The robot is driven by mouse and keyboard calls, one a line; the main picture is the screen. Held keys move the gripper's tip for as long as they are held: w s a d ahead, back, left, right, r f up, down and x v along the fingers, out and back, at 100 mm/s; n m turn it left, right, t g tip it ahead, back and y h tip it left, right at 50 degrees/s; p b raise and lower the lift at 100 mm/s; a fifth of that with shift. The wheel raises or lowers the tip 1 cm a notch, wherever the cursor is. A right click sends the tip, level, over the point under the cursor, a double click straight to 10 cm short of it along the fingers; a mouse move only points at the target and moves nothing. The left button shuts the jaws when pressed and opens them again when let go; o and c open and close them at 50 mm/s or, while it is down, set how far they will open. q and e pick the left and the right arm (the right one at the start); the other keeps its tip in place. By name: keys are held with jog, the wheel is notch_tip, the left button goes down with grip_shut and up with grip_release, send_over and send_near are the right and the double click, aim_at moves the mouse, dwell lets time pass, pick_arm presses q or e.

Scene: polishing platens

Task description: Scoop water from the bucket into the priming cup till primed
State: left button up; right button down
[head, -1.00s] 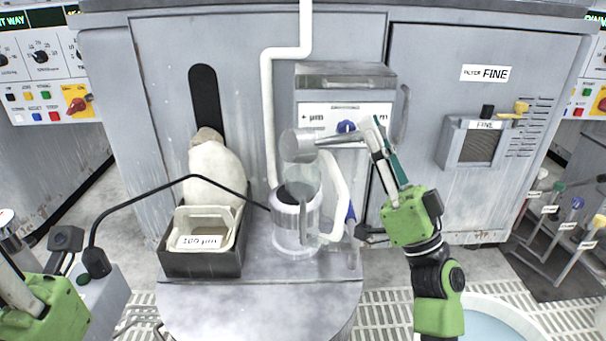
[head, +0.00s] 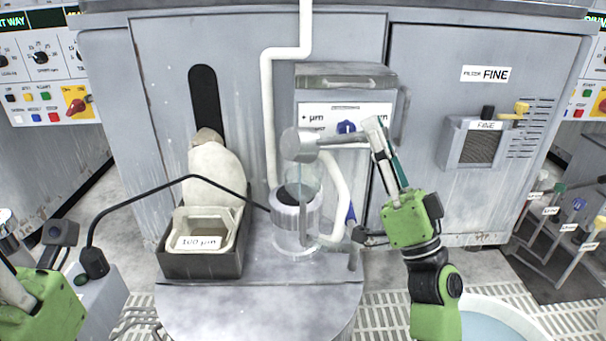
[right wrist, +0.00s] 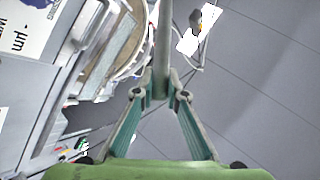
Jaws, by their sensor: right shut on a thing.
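My right gripper (head: 377,132) is shut on the handle of a grey metal scoop (head: 299,146). The handle (right wrist: 162,45) runs up between its fingers (right wrist: 162,92) in the right wrist view. The scoop's head is tipped on its side above the priming cup (head: 291,228), apart from it. The cup is clear, with a pale band and a dark inside; its water level is hard to tell. A faint translucent shape between scoop and cup may be water. The bucket (head: 535,332) with pale blue water is at the bottom right, partly cut off. My left gripper (head: 14,285) is at the left edge, its fingertips unclear.
A dark box (head: 205,265) with a tray labelled 100 µm stands left of the cup. A black gooseneck (head: 145,192) arches toward the cup. White pipes (head: 267,120) run behind it. The grey cabinet (head: 440,60) closes off the back. The platform's front (head: 260,305) is clear.

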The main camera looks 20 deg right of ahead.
jog(key=shift+d+f+m+h, duration=0.15)
jog(key=shift+d+m+h, duration=0.05)
jog(key=shift+m+h, duration=0.55)
